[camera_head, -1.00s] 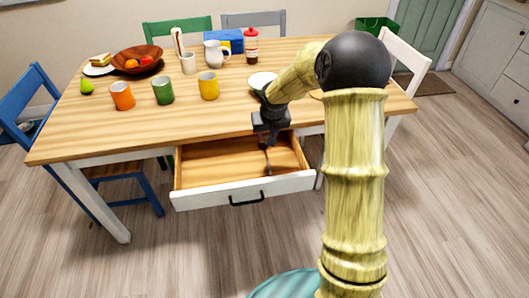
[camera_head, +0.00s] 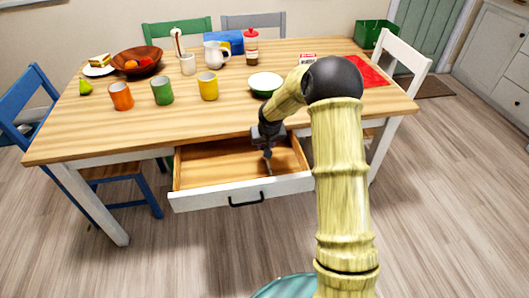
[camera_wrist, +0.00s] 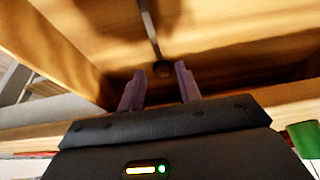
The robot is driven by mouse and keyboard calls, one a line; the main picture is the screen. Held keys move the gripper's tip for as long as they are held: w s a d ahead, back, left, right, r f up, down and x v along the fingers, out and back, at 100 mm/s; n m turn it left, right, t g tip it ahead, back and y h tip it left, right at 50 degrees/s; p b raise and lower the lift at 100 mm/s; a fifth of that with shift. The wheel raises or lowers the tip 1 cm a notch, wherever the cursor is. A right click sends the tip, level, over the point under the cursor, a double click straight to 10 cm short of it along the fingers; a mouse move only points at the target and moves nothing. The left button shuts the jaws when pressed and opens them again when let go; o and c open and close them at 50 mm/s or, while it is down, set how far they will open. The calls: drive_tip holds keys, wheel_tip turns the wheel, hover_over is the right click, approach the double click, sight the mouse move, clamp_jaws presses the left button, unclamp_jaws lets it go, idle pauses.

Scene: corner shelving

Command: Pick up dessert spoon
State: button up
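The dessert spoon (camera_head: 269,166) lies in the open drawer (camera_head: 246,190) of the table, toward its right side. In the wrist view the spoon's thin shaft (camera_wrist: 147,27) runs down from the top edge to a dark rounded end between the fingertips. My gripper (camera_head: 267,146) points down over the back right part of the drawer and hides part of the spoon. In the wrist view my gripper (camera_wrist: 160,72) has its two fingers apart, with a gap on both sides of the spoon. I cannot tell how far the fingertips are from it.
The table top (camera_head: 180,118) is just above and behind the drawer. On it stand an orange cup (camera_head: 121,97), a green cup (camera_head: 162,91), a yellow cup (camera_head: 208,87) and a white-green bowl (camera_head: 265,85). The drawer's left part is bare.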

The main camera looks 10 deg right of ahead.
sight(267, 160)
drive_tip(key=shift+b+x, duration=0.35)
drive_tip(key=shift+x, duration=1.95)
drive_tip(key=shift+f, duration=0.1)
drive_tip(key=c, duration=0.6)
drive_tip(key=shift+o, duration=0.2)
drive_tip(key=shift+w+r, duration=0.1)
drive_tip(key=shift+r, duration=0.3)
drive_tip(key=s, duration=0.4)
drive_tip(key=shift+s+r, duration=0.2)
drive_tip(key=shift+r, duration=0.15)
wheel_tip(267, 160, up, 14)
drive_tip(key=p, duration=0.3)
drive_tip(key=shift+w, duration=0.15)
drive_tip(key=shift+f, duration=0.1)
